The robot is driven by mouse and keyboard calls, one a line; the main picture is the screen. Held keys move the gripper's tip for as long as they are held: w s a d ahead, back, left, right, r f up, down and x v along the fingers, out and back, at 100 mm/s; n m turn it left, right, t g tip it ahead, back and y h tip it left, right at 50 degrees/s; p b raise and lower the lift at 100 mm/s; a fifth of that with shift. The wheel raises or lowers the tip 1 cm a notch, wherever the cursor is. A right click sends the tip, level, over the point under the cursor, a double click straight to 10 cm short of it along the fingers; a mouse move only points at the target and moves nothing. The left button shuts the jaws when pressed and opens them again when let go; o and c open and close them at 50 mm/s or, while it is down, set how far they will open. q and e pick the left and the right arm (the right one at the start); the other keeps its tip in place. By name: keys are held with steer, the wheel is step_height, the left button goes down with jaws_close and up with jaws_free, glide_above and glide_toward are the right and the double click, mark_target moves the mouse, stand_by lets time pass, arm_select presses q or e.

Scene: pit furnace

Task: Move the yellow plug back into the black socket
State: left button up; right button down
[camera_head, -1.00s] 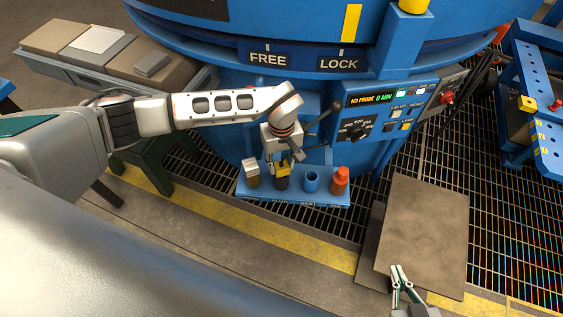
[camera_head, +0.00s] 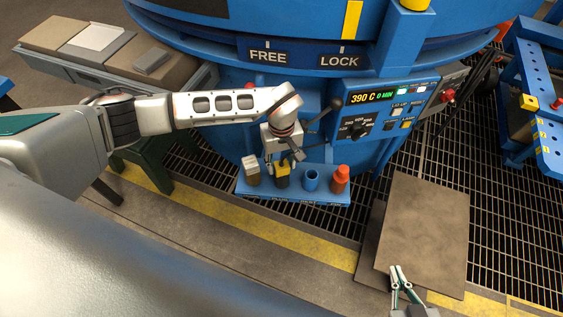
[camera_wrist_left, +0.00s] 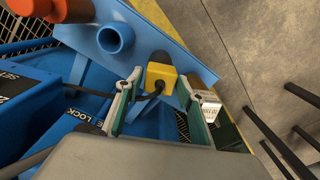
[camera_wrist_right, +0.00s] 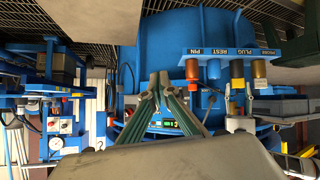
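The yellow plug (camera_head: 282,168) sits upright in the black socket (camera_head: 282,183) on the blue shelf (camera_head: 325,196). In the left wrist view the plug (camera_wrist_left: 161,77) is a yellow block with a dark cable, and the dark socket (camera_wrist_left: 160,57) shows just behind it. My left gripper (camera_head: 288,158) is at the plug. In its wrist view the fingers (camera_wrist_left: 158,92) are spread, one on each side of the plug, with gaps visible. My right gripper (camera_head: 398,270) is empty, far from the shelf, its fingertips together in the right wrist view (camera_wrist_right: 157,80).
The shelf also holds a grey-white block (camera_head: 252,167) in a holder, an empty blue tube (camera_head: 311,181) and an orange-red piece (camera_head: 341,176). A control panel display (camera_head: 374,98) reads 390 C, 0 MIN. A lever (camera_head: 325,113) rises beside my left wrist. A brown plate (camera_head: 425,230) lies at right.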

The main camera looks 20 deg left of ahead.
arm_select(q)
steer(key=shift+w+r, duration=0.1)
steer(key=shift+r, duration=0.35)
step_height(320, 180, up, 2)
steer(key=shift+p, duration=0.75)
steer(key=shift+r+p, duration=0.35)
steer(key=shift+r, duration=0.2)
steer(key=shift+r+p, duration=0.8)
steer(key=shift+r, duration=0.7)
steer(key=shift+r+p, duration=0.5)
steer(key=shift+r, duration=0.35)
steer(key=shift+r+p, duration=0.65)
steer(key=shift+r, duration=0.5)
arm_select(e)
steer(key=shift+s+d+r, duration=0.3)
steer(key=shift+s+r, duration=0.35)
steer(key=shift+r, duration=0.1)
